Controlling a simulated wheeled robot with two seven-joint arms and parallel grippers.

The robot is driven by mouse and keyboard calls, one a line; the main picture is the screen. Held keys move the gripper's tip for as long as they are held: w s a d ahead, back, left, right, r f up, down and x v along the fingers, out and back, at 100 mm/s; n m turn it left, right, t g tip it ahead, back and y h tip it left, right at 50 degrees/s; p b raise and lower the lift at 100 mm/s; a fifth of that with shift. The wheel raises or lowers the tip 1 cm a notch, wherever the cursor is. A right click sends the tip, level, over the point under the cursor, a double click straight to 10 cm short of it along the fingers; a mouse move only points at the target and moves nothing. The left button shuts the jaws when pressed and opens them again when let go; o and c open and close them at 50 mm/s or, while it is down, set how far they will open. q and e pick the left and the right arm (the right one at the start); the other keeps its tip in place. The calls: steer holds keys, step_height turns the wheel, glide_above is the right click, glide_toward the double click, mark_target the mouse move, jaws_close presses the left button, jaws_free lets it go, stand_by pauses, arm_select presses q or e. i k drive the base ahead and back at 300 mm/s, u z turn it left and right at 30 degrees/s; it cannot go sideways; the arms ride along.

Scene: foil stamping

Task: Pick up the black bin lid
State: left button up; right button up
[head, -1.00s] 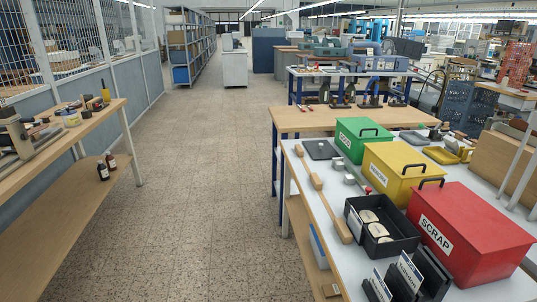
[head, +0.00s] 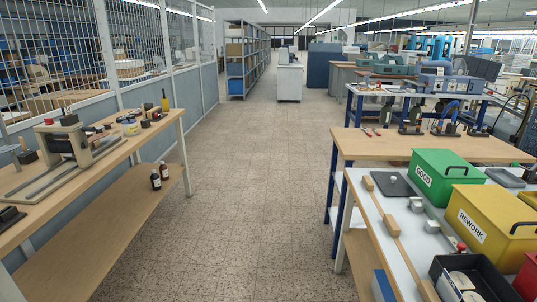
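No clearly black lid shows apart from a flat dark grey square plate (head: 396,185), which lies on the white table left of the green bin; I cannot tell if it is the bin lid. An open black bin (head: 446,264) at the lower right holds pale round pieces and is partly cut off by the frame. The green GOOD bin (head: 432,183) and yellow REWORK bin (head: 478,232) are closed, with black handles on top. Neither of my grippers is in view.
The white table (head: 386,229) with a wooden bar (head: 391,224) is at the right. A red bin (head: 526,278) is cut off there. A wooden bench (head: 112,150) with a press stands at the left. The speckled floor (head: 240,190) between is clear.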

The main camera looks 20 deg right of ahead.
mark_target(392, 183)
steer(key=u, duration=0.05)
steer(key=i, duration=2.1)
steer(key=z, duration=0.55)
steer(key=i, duration=1.75)
steer(key=z, duration=1.95)
steer(key=i, duration=1)
steer(key=z, duration=0.75)
